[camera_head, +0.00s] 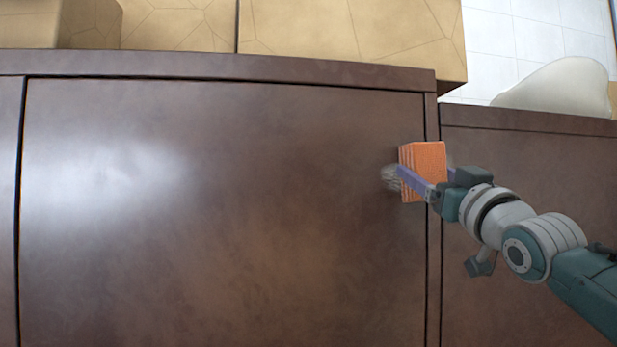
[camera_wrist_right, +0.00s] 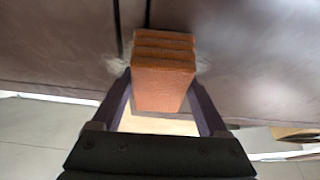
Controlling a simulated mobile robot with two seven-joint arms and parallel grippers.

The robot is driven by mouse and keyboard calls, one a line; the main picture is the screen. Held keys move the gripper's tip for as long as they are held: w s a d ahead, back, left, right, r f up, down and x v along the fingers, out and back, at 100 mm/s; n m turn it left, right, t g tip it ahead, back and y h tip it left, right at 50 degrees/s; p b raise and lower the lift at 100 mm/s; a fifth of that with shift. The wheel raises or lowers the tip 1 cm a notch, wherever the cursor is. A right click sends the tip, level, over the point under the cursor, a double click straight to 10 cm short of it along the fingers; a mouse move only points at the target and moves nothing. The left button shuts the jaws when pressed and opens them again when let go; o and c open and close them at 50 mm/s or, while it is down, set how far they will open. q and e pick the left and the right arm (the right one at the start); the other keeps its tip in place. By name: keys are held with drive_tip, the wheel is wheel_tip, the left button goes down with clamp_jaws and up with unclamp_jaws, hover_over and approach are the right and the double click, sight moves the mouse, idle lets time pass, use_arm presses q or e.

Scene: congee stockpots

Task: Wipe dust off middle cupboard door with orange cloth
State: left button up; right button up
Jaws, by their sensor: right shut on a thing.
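The middle cupboard door (camera_head: 220,210) is a large dark brown panel filling most of the head view. My right gripper (camera_head: 417,184) is shut on the folded orange cloth (camera_head: 428,165) at the door's right edge. The cloth also shows between the fingers of the gripper (camera_wrist_right: 160,100) in the right wrist view (camera_wrist_right: 162,85). Its far end is at or very near the door surface; exact contact cannot be told. A greyish dust patch (camera_head: 390,178) shows just left of the cloth, partly hidden by it. My left gripper is not in view.
A tan stone-patterned counter (camera_head: 350,30) runs above the cupboard. Another dark panel (camera_head: 530,150) lies to the right past a narrow gap. A pale rounded object (camera_head: 560,88) stands at the upper right. The door's left and middle area is unobstructed.

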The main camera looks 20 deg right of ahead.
sight(447, 174)
drive_tip(key=d, duration=0.2)
drive_tip(key=s+d+b, duration=0.1)
drive_tip(key=d, duration=0.4)
drive_tip(key=shift+s+d, duration=0.15)
drive_tip(key=shift+s, duration=0.2)
drive_tip(key=shift+w+a+p, duration=0.2)
drive_tip(key=shift+a, duration=0.8)
drive_tip(key=shift+w+a+p, duration=0.2)
drive_tip(key=shift+a, duration=0.8)
drive_tip(key=shift+w+a, duration=0.2)
drive_tip(key=shift+a, duration=0.45)
drive_tip(key=shift+w+a, duration=0.2)
drive_tip(key=shift+a, duration=0.45)
drive_tip(key=shift+w+a+p, duration=0.2)
drive_tip(key=shift+a+p, duration=0.05)
drive_tip(key=shift+a, duration=0.6)
drive_tip(key=shift+w+a+p, duration=0.15)
drive_tip(key=shift+a+p, duration=0.1)
drive_tip(key=shift+a, duration=0.55)
drive_tip(key=shift+w+a, duration=0.3)
drive_tip(key=shift+a, duration=0.6)
drive_tip(key=shift+w+a, duration=0.25)
drive_tip(key=shift+a, duration=0.65)
drive_tip(key=shift+f, duration=0.1)
